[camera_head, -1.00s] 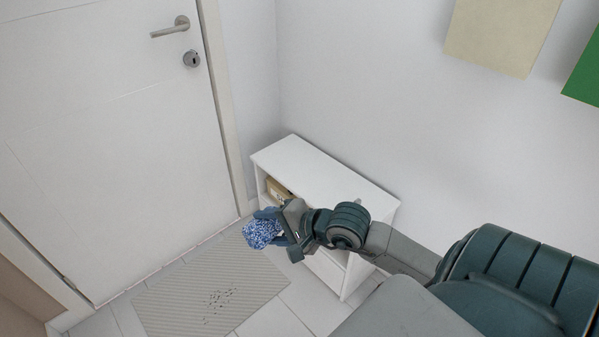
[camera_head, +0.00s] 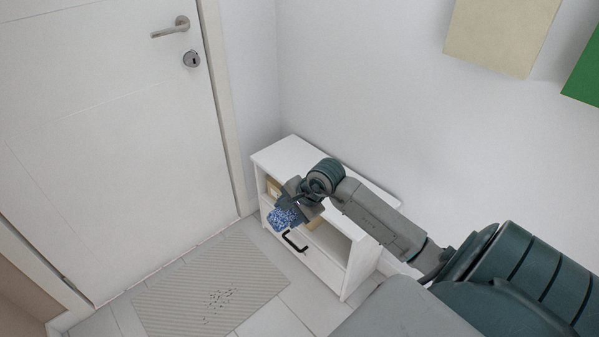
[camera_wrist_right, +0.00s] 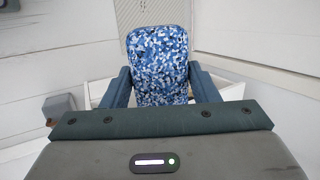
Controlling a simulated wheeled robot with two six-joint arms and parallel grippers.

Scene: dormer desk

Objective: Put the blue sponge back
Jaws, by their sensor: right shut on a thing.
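The blue sponge (camera_head: 284,219) is a speckled blue and white block. My right gripper (camera_head: 290,208) is shut on it, and it is held in front of the open shelf of the white cabinet (camera_head: 350,197). In the right wrist view the sponge (camera_wrist_right: 158,62) stands between the two fingers of my right gripper (camera_wrist_right: 160,90), with a finger against each side. Whether the sponge touches the cabinet is not clear. My left gripper is not in view.
The cabinet has an open shelf above a drawer with a black handle (camera_head: 294,242). A brown box (camera_head: 273,188) sits at the shelf's left end. A grey mat (camera_head: 205,297) lies on the floor before a white door (camera_head: 100,130).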

